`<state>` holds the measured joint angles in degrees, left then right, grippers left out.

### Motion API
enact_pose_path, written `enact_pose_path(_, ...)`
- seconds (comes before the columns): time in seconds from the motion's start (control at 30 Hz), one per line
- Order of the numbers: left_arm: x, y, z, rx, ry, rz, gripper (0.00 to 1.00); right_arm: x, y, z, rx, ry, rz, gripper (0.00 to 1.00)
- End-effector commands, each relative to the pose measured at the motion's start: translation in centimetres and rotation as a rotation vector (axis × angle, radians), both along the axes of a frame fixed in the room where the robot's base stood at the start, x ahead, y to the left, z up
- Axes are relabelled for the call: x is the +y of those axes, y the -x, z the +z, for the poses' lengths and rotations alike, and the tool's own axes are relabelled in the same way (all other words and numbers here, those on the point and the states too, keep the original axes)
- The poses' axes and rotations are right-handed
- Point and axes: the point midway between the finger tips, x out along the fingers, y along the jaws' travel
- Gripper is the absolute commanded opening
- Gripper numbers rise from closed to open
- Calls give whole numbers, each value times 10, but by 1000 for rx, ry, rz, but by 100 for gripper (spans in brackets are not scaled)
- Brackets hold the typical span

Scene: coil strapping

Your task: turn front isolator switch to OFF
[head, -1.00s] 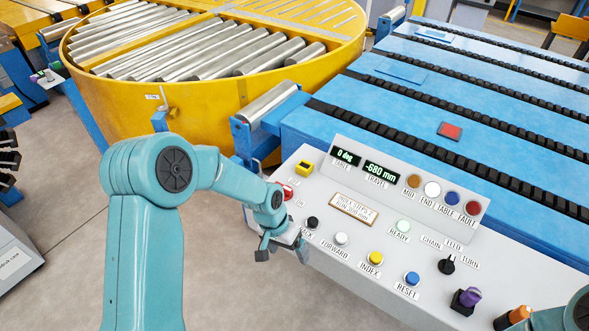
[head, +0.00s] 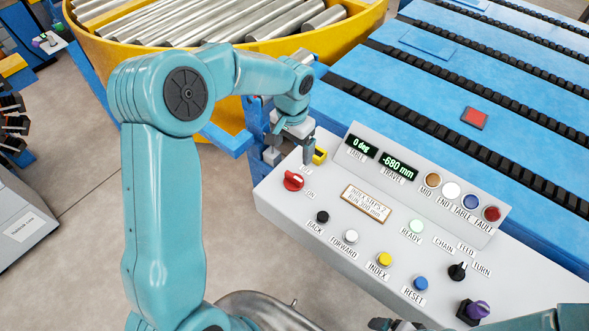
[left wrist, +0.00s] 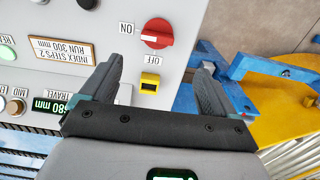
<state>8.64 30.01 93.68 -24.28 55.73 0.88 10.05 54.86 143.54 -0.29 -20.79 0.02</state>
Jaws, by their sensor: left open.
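The red rotary isolator switch (head: 293,180) sits at the left end of the grey control panel, with an ON label beside it. In the left wrist view the switch (left wrist: 157,33) lies just beyond my fingertips, with ON on its left and OFF below. My left gripper (head: 290,156) is open and empty, above the panel's far left corner behind the switch. In the left wrist view the open fingers (left wrist: 160,64) straddle a yellow block (left wrist: 150,83), apart from the red knob. A dark shape at the head view's bottom edge may be my right gripper.
The panel (head: 330,235) carries several buttons (head: 351,236), a black selector (head: 457,271), a purple knob (head: 478,310) and a raised display box (head: 364,147). Behind are a blue conveyor bed (head: 430,110) and a yellow roller turntable (head: 230,105). Open floor lies left.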

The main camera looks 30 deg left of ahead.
Motion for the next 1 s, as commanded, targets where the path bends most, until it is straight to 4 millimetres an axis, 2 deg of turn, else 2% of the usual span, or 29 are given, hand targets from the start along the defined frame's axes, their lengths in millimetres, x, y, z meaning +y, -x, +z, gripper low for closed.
enact_pose_path(0.3, -1, 1, -75, 5, 2, -3, 89, 0, 0, 16, -1, 0, -1, 93)
enact_pose_path(0.5, -1, -2, -107, 1, 2, -4, 89, 0, 0, 21, -1, 0, 0, 93)
enact_pose_path(0.7, 0, -4, -119, -1, 1, -5, 89, 0, 0, 22, -1, 0, -1, 93)
enact_pose_path(0.93, 0, -4, -120, -1, 1, -5, 89, 0, 0, 22, -1, 0, -1, 93)
enact_pose_path(1.0, 0, -4, -120, -1, 1, -5, 67, 0, 0, 22, -1, 0, -1, 93)
